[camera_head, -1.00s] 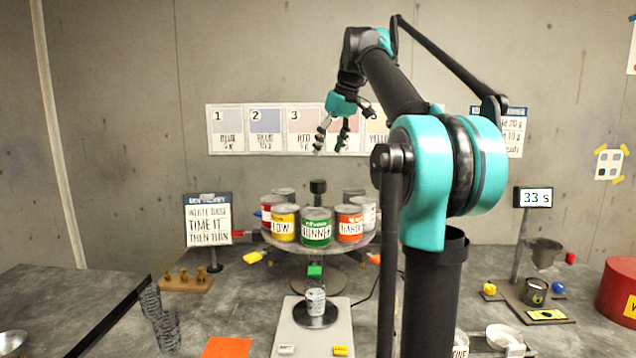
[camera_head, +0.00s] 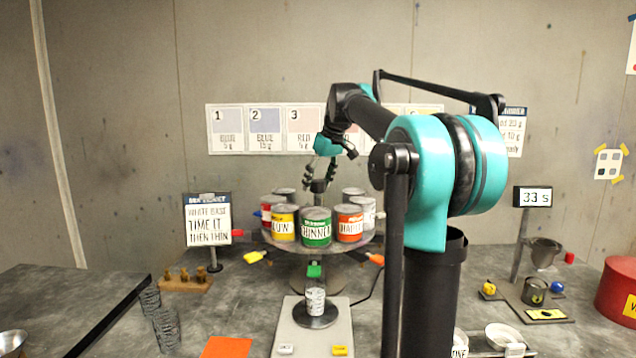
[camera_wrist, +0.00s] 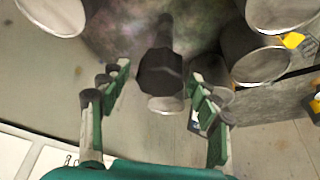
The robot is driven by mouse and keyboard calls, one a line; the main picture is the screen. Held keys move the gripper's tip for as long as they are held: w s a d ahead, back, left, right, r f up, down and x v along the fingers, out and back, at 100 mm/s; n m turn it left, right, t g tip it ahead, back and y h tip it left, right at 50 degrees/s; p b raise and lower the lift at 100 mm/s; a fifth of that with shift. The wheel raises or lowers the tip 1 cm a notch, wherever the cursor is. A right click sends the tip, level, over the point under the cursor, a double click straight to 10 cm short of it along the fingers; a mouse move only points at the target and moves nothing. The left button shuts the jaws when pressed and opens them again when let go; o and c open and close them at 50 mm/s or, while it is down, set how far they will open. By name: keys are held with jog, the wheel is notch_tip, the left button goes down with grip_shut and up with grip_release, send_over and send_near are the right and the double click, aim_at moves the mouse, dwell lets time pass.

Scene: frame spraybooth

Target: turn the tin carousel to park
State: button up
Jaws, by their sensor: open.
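The tin carousel (camera_head: 270,238) is a round turntable carrying several paint tins, with the green THINNER tin (camera_head: 316,228) at the front, a yellow one (camera_head: 284,224) to its left and an orange one (camera_head: 349,223) to its right. A dark knob (camera_head: 318,186) rises at its centre behind the front tins. My gripper (camera_head: 320,178) is open at the knob's height, pointing down. In the wrist view the faceted knob (camera_wrist: 160,75) shows between the spread fingers of my gripper (camera_wrist: 157,84), with gaps on both sides. I cannot tell which position the carousel is in.
Tins stand close around the knob. A scale (camera_head: 343,320) with a white cup (camera_head: 315,299) is in front of the carousel. A ticket sign (camera_head: 208,219) stands left, and a 33 s timer display (camera_head: 533,197) right. Dark mesh cups (camera_head: 166,328) stand front left.

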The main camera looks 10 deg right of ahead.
grip_shut()
dwell(0.3)
